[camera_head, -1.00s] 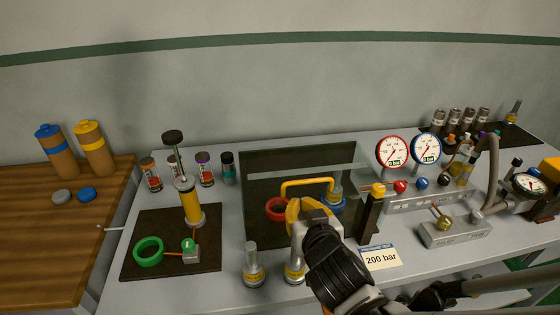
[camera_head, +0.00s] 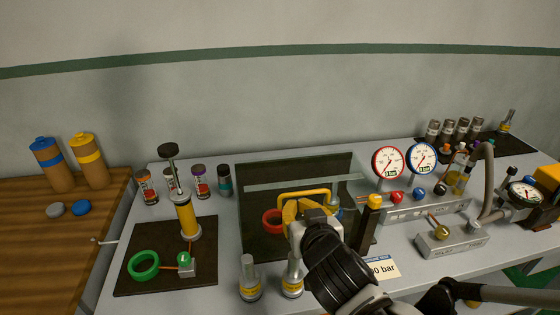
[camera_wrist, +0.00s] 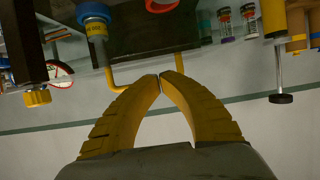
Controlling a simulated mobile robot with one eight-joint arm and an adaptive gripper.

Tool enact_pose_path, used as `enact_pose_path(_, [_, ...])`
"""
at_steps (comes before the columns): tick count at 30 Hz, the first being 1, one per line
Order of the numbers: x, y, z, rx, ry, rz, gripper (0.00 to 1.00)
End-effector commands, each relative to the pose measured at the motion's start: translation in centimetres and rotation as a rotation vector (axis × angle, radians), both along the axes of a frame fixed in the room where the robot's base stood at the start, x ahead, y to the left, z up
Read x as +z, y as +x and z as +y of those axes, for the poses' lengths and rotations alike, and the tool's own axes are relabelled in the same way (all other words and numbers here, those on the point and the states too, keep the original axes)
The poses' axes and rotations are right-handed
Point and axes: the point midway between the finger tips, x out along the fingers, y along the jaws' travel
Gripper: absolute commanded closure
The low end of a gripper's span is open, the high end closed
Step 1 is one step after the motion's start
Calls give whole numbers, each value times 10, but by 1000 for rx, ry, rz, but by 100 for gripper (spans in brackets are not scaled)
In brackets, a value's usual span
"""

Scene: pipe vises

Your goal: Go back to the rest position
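My gripper (camera_head: 297,212) is above the middle of the bench, in front of the dark station with the clear panel (camera_head: 255,170). Its yellow fingers curve together in the wrist view (camera_wrist: 161,77) and their tips meet. I see nothing held between them. A yellow bar handle (camera_head: 305,193) lies just beyond the tips in the picture. It also shows behind the fingers in the wrist view (camera_wrist: 113,84); whether the tips touch it cannot be told. The rest position is not marked in view.
A red ring (camera_head: 271,220) sits behind the panel. A black post with a yellow knob (camera_head: 373,202) stands close right of my gripper. Two metal fittings (camera_head: 249,285) stand in front. Gauges (camera_head: 388,162) are at right, a pump with a green ring (camera_head: 144,265) at left. Above is clear.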

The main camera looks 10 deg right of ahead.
Motion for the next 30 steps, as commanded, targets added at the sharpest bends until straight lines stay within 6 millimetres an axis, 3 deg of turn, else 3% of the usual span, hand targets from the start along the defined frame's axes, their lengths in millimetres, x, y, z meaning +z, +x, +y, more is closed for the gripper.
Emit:
enact_pose_path(12, [55, 0, 0, 0, 0, 0, 100])
enact_pose_path(19, [65, 0, 0, -1, 0, 1, 100])
enact_pose_path(23, [52, -11, -21, -43, -14, 76, 100])
enact_pose_path(27, [12, -56, -60, -92, -31, 323, 100])
enact_pose_path(30, [-10, -91, -65, -61, -17, 481, 100])
